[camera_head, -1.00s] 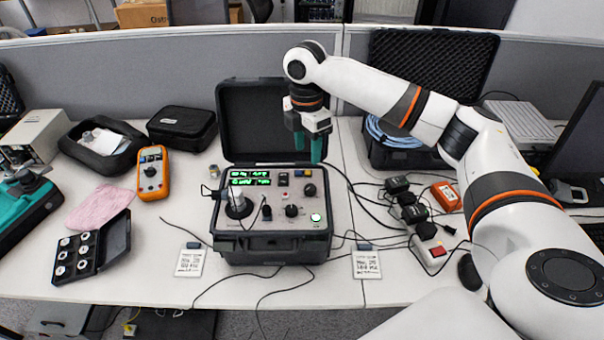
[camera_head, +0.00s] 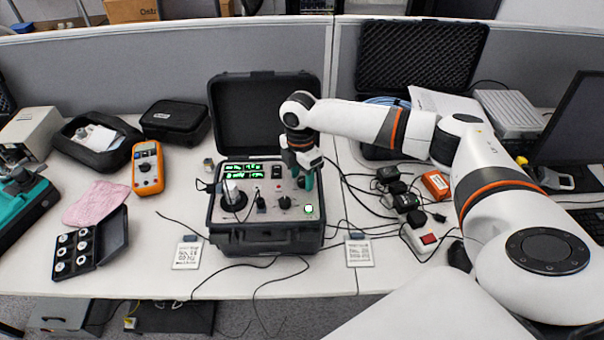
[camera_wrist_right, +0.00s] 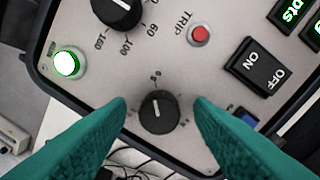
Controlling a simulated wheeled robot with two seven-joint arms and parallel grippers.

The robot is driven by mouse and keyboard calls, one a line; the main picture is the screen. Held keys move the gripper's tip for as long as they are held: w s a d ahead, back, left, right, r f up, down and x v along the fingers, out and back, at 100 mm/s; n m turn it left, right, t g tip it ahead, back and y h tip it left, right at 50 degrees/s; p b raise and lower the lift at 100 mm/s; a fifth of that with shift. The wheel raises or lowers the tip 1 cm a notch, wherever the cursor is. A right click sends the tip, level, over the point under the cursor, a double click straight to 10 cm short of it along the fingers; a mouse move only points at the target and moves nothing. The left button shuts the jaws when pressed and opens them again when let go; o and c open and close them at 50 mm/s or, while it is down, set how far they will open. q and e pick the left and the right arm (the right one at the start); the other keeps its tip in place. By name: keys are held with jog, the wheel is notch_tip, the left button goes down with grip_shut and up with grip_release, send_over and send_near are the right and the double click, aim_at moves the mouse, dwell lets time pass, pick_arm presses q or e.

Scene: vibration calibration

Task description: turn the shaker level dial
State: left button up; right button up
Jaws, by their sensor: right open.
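A black shaker case (camera_head: 265,238) stands open on the table with its lid up, its control panel facing up. In the right wrist view a small black dial (camera_wrist_right: 159,112) with a white pointer line and a 0 mark sits near the panel edge. My right gripper (camera_head: 303,182) is open over the panel's right side. Its teal fingers (camera_wrist_right: 160,108) lie on either side of this dial, with gaps visible. In the head view the gripper hides the small dial. My left gripper is not in view.
A lit green button (camera_wrist_right: 68,63), a red TRIP button (camera_wrist_right: 199,34) and an ON/OFF switch (camera_wrist_right: 257,66) surround the dials. An orange multimeter (camera_head: 147,167) stands left of the case. Power adapters and cables (camera_head: 405,200) lie to its right.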

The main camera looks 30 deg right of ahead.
jog(key=c, duration=1)
jog(key=shift+r+m+p, duration=0.15)
jog(key=shift+m+p, duration=0.15)
jog(key=shift+p, duration=0.4)
jog(key=m+p, duration=0.8)
jog(key=p, duration=0.1)
jog(key=shift+r+p, duration=0.1)
jog(key=shift+p, duration=0.3)
jog(key=shift+d+f+m+y+p, duration=0.1)
jog(key=shift+m+y+p, duration=0.05)
jog(key=shift+m+p, duration=0.85)
jog(key=shift+f+m+y+p, duration=0.15)
jog(key=shift+m+p, duration=0.45)
jog(key=shift+m, duration=0.7)
jog(key=shift+w, duration=0.1)
jog(key=o, duration=1)
jog(key=shift+r, duration=0.15)
